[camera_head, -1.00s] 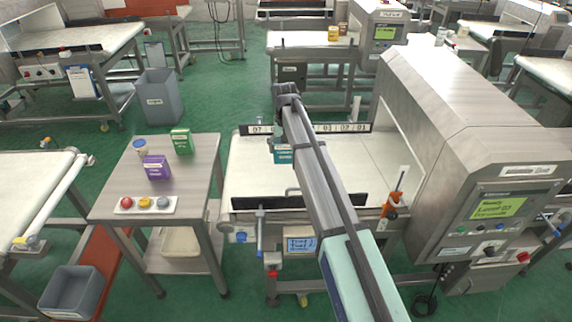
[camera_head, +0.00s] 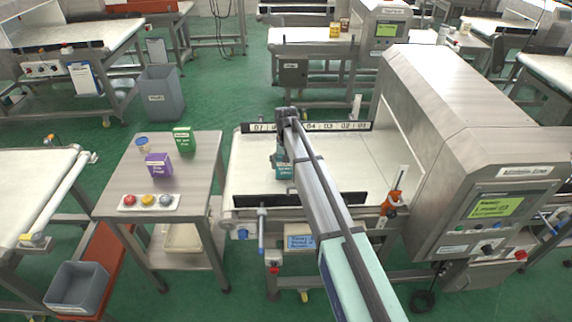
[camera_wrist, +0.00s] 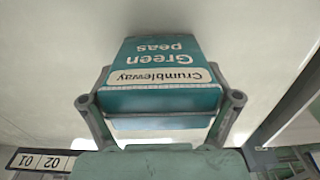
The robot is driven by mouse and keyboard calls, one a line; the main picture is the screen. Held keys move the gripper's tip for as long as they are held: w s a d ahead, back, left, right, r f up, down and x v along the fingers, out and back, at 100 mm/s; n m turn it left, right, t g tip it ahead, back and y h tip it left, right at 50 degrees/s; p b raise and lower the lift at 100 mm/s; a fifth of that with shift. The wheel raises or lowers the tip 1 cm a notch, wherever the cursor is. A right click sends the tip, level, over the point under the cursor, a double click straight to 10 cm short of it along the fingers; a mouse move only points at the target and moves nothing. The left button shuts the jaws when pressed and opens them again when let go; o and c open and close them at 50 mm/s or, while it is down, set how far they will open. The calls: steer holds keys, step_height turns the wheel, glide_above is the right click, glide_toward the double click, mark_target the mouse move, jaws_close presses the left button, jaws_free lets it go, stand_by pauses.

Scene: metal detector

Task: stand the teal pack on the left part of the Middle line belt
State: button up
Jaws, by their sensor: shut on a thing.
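The teal pack (camera_wrist: 160,68), lettered Crumbleway Green peas, is between the fingers of my gripper (camera_wrist: 160,118) in the wrist view. The fingers are shut on its two sides. In the head view, the teal pack (camera_head: 284,171) shows partly, below my gripper (camera_head: 281,158) and beside my arm. It is over the left part of the white belt (camera_head: 250,172) of the machine in front of me. I cannot tell whether its bottom touches the belt.
A black numbered strip (camera_head: 335,127) runs along the belt's far edge and a dark guard (camera_head: 320,199) along the near edge. The detector housing (camera_head: 455,120) stands to the right. A side table (camera_head: 190,195) at left holds a purple pack (camera_head: 158,166) and a green pack (camera_head: 183,139).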

steer(key=shift+f, duration=0.2)
steer(key=o, duration=1.1)
steer(key=shift+r, duration=0.15)
step_height(320, 180, up, 12)
steer(key=b, duration=0.3)
steer(key=shift+r, duration=0.1)
